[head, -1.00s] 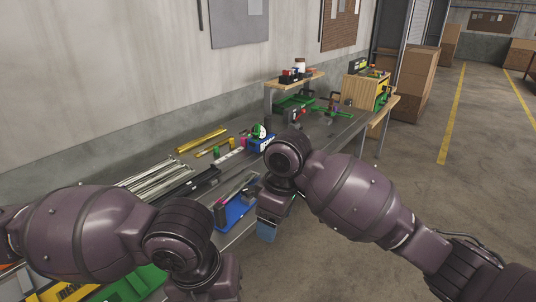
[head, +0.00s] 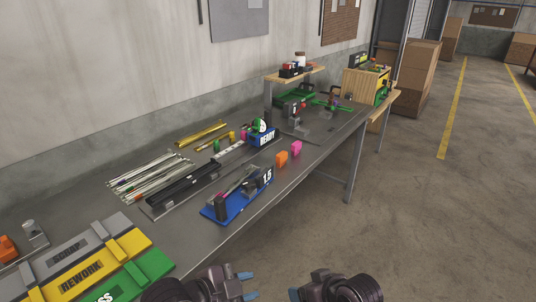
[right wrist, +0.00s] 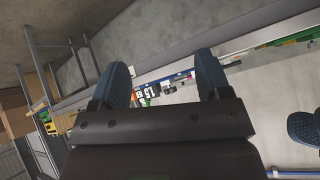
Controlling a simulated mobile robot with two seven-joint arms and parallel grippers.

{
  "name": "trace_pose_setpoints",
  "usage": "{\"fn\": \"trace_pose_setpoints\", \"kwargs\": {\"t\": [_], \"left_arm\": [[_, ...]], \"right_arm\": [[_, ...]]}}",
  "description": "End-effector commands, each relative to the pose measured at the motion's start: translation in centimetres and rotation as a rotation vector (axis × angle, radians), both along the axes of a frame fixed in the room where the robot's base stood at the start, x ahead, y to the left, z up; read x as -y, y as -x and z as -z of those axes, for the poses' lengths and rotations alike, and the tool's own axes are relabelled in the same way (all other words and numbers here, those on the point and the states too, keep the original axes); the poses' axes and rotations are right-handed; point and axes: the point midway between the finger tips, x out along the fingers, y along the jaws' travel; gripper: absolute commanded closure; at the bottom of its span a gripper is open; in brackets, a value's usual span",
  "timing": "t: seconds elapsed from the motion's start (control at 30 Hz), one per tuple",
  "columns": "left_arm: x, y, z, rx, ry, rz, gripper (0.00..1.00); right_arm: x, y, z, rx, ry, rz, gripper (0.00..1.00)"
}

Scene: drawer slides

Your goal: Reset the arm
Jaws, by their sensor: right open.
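In the head view, my left gripper (head: 248,286) is at the bottom edge, in front of the workbench. Its two blue fingertips are apart with nothing between them. My right gripper (head: 296,293) is just right of it, partly cut off by the bottom edge. In the right wrist view, the right gripper (right wrist: 161,78) shows two blue fingers spread wide with nothing between them. A blue fingertip (right wrist: 303,128) at the right edge there looks like part of my left gripper. Both grippers are clear of the bench objects.
Yellow REWORK (head: 90,272) and grey SCRAP (head: 60,250) trays lie at lower left. Floor (head: 430,220) at right is clear.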

Motion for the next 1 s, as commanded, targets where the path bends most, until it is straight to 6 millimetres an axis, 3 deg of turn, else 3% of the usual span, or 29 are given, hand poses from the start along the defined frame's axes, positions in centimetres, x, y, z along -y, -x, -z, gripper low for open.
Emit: {"fn": "trace_pose_setpoints", "kwargs": {"t": [0.17, 0.37, 0.6, 0.7, 0.83, 1.0], "left_arm": [[-4.3, 0.0, 3.9, -0.091, 0.131, -0.291, 0.73], [-10.3, 2.0, 8.8, -0.166, 0.239, -0.607, 0.73], [-18.0, 7.6, 14.6, -0.221, 0.31, -0.953, 0.73], [-20.4, 10.2, 16.3, -0.232, 0.319, -1.054, 0.73], [-22.4, 12.5, 17.5, -0.236, 0.326, -1.134, 0.73], [-23.1, 13.4, 17.9, -0.235, 0.327, -1.164, 0.73]], "right_arm": [[4.0, 3.2, 3.1, 0.061, -0.006, 0.147, 0.3], [8.8, 7.5, 5.6, 0.14, 0.032, 0.293, 0.3], [14.4, 13.9, 7.4, 0.234, 0.126, 0.425, 0.3], [16.1, 16.1, 7.6, 0.264, 0.166, 0.456, 0.3], [17.5, 17.9, 7.6, 0.29, 0.2, 0.478, 0.3], [18.0, 18.6, 7.6, 0.302, 0.215, 0.483, 0.3]]}}
